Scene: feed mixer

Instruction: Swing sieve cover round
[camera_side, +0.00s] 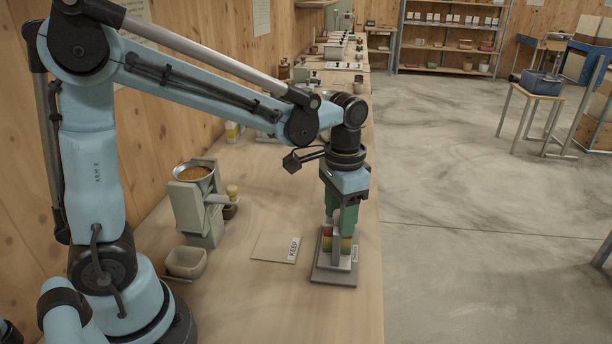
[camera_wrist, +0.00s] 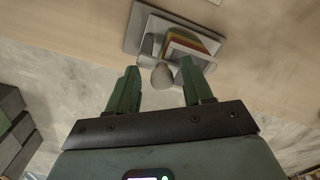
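A small device with a grey base plate (camera_side: 333,275) stands near the table's right edge, under my gripper (camera_side: 341,232). Red and yellow bands show on its upright part; I cannot tell which part is the sieve cover. In the wrist view the device has a grey base (camera_wrist: 139,18), a box with coloured layers (camera_wrist: 190,42) and a pale round knob (camera_wrist: 162,76). My gripper (camera_wrist: 158,67) has its green fingers apart, one on each side of the knob. Visible gaps separate them from it. In the side view the fingers hide part of the device.
A flat card marked KEEP (camera_side: 274,247) lies left of the device. A grey-green mill (camera_side: 202,210) with a grain-filled hopper (camera_side: 194,172) and a pale bowl (camera_side: 186,262) stand farther left. The table between has bare room. Its right edge is close to the device.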

